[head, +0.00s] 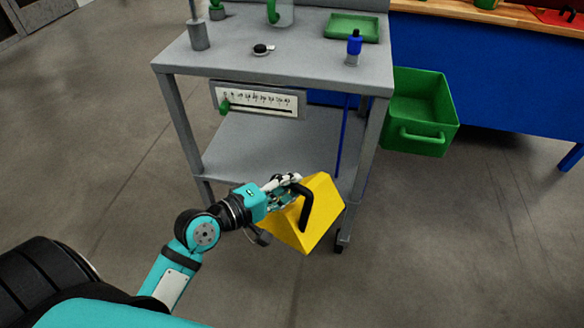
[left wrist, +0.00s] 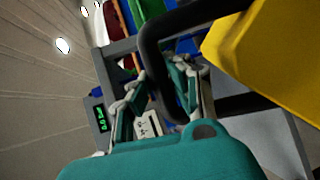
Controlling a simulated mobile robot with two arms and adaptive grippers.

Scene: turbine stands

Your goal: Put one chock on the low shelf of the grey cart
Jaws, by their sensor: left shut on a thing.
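The yellow chock (head: 318,215) has a black handle (head: 306,203). My left gripper (head: 290,187) is shut on that handle and holds the chock at the front of the grey cart (head: 270,70). The cart's low shelf (head: 265,145) shows behind and above the gripper in the head view, with its middle bare. In the left wrist view the black handle (left wrist: 160,70) passes between the fingers (left wrist: 160,95), and the yellow chock (left wrist: 270,50) fills the upper right. The chock hides the front right part of the low shelf. My right gripper is not in view.
On the cart's top are a green tray (head: 351,27), a blue bottle (head: 354,47) and a small round black and white item (head: 262,50). A panel with a scale (head: 258,100) is under the top. A green bin (head: 418,110) hangs right of the cart, by a blue bench (head: 485,75).

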